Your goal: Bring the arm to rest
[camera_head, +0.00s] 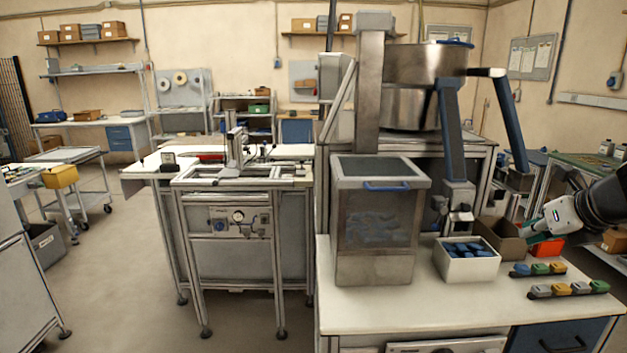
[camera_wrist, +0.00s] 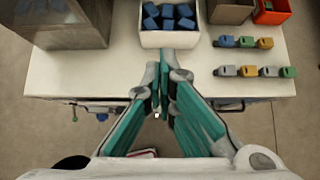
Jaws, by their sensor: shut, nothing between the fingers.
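My gripper (camera_head: 530,234) is at the right of the head view, at the end of my dark arm, above the right part of the white table (camera_head: 400,310). In the wrist view my gripper (camera_wrist: 163,72) has its teal-sided fingers together at the tips, with nothing between them. The fingertips show just in front of a white box (camera_wrist: 170,40) of blue parts. In the head view that white box (camera_head: 467,268) stands on the table, left of my gripper and apart from it.
Two rows of small coloured pieces (camera_head: 568,289) lie at the table's right. A metal hopper cabinet (camera_head: 380,220) rises at the left. Open floor (camera_head: 120,270) lies further left.

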